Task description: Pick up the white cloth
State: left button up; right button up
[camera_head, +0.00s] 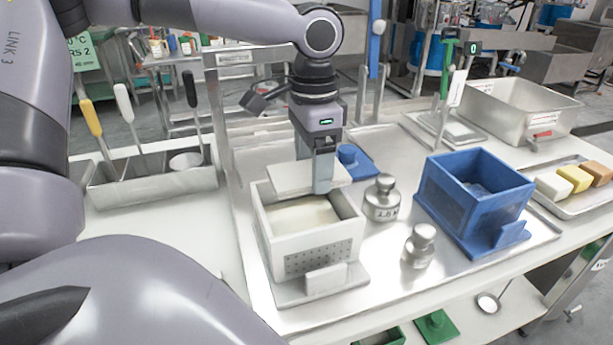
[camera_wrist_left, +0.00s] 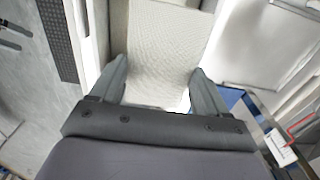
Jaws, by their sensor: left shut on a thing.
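My left gripper (camera_head: 323,185) points down over the back of a white box (camera_head: 310,255) and is shut on a flat white piece, the white cloth (camera_head: 290,177). The cloth is level, at the height of the box's back rim. In the left wrist view the white cloth (camera_wrist_left: 168,45) has a fine woven texture and lies between the two fingers (camera_wrist_left: 160,90). I cannot tell whether the cloth touches the box. A cream surface (camera_head: 303,213) shows inside the box. My right gripper is not in view.
Two metal weights (camera_head: 381,200) (camera_head: 419,247) stand right of the white box on a steel tray (camera_head: 290,322). A blue box (camera_head: 472,195) is farther right. Soap-like blocks (camera_head: 580,178) lie at the far right.

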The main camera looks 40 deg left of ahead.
pick_arm(q)
jog(key=w+a+p, duration=0.1)
jog(key=w+a, duration=0.1)
jog(key=w, duration=0.6)
jog(key=w+a+p, duration=0.1)
jog(key=w+a, duration=0.2)
jog(key=w, duration=0.5)
jog(key=shift+w+a, duration=0.15)
jog(key=shift+w, duration=0.2)
